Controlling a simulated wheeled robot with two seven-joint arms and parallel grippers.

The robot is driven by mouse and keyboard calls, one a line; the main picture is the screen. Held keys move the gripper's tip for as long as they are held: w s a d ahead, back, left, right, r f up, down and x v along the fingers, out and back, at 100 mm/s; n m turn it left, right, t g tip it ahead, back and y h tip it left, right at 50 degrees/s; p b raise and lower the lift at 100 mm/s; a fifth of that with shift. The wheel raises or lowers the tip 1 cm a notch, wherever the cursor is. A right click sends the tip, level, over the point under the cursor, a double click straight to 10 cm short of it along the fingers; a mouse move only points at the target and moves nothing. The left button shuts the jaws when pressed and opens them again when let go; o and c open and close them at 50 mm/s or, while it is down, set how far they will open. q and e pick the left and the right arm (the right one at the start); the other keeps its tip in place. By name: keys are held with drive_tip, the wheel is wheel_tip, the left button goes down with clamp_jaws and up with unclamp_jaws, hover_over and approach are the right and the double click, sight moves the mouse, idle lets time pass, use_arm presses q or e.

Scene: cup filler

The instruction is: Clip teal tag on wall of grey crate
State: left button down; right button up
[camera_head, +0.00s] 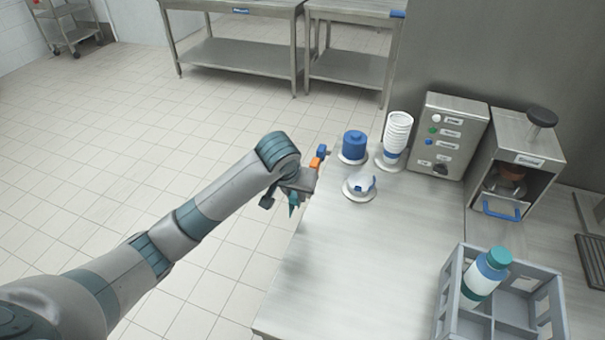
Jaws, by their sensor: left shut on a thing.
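My left gripper (291,195) is just off the left edge of the steel counter, over the tiled floor. It is shut on a small teal piece, which looks like the teal tag (293,203). The wrist hides part of the piece. The grey crate (450,296) stands at the lower right of the counter, well apart from the gripper. It has divided compartments and is cut off by the bottom of the picture. A white and blue bottle (482,280) with a teal cap stands in it. My right gripper is out of view.
A blue cylinder (354,146), a stack of white cups (397,136) and a small white-and-blue piece on a round base (360,185) stand at the counter's far left. A control box (446,135) and a dispenser (515,160) stand behind. The counter's middle (385,250) is clear.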

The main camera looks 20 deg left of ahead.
use_arm(q)
drive_tip(key=s+f+b, duration=0.2)
drive_tip(key=s, duration=1)
drive_tip(key=shift+s+d, duration=0.2)
drive_tip(key=shift+d, duration=0.2)
